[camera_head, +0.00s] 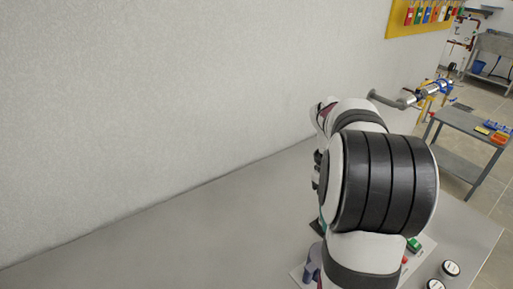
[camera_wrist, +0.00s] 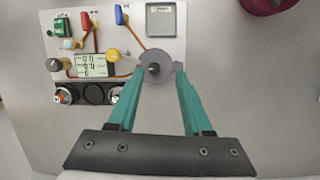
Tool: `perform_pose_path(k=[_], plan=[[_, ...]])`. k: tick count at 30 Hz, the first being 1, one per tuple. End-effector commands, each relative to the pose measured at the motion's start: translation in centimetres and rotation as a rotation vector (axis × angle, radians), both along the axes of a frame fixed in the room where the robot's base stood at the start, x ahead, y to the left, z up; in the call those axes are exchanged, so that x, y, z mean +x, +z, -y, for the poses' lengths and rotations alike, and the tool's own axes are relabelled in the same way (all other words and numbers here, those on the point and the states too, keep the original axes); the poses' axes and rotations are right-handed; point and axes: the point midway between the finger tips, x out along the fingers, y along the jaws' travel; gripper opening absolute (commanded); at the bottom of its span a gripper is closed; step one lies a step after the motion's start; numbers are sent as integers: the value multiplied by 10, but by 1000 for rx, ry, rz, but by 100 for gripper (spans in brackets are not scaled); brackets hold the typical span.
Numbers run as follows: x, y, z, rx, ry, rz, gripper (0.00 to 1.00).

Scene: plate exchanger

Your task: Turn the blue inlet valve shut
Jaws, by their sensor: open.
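The blue inlet valve is most likely the small blue handle (camera_wrist: 119,15) at the top of the panel in the wrist view, standing upright in the picture above a thin copper-coloured pipe. My gripper (camera_wrist: 158,68) is open, its two teal fingers apart. The fingertips lie below and to the right of the blue handle in the picture, apart from it. In the head view my arm hides the blue handle and most of the panel.
Beside the blue handle are a red handle (camera_wrist: 86,21), a green block (camera_wrist: 61,26), a yellow knob (camera_wrist: 113,55) and a display (camera_wrist: 97,65). A grey square (camera_wrist: 160,18) is at right. A wall (camera_head: 150,100) stands behind the bench (camera_head: 170,240).

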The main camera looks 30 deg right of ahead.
Motion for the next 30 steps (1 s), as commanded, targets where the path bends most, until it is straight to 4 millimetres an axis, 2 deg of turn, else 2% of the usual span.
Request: perform_pose_path(k=[1, 3, 6, 11, 21, 25, 30], plan=[[-16, -13, 39, 18, 16, -40, 50], [-39, -26, 80, 42, 56, -85, 50], [-59, -37, 106, 64, 89, -118, 50], [-71, -59, 109, 71, 100, -123, 50], [-108, -151, 108, 72, 98, -120, 50], [-116, -171, 108, 68, 100, -119, 50], [-120, -182, 108, 68, 99, -119, 50]])
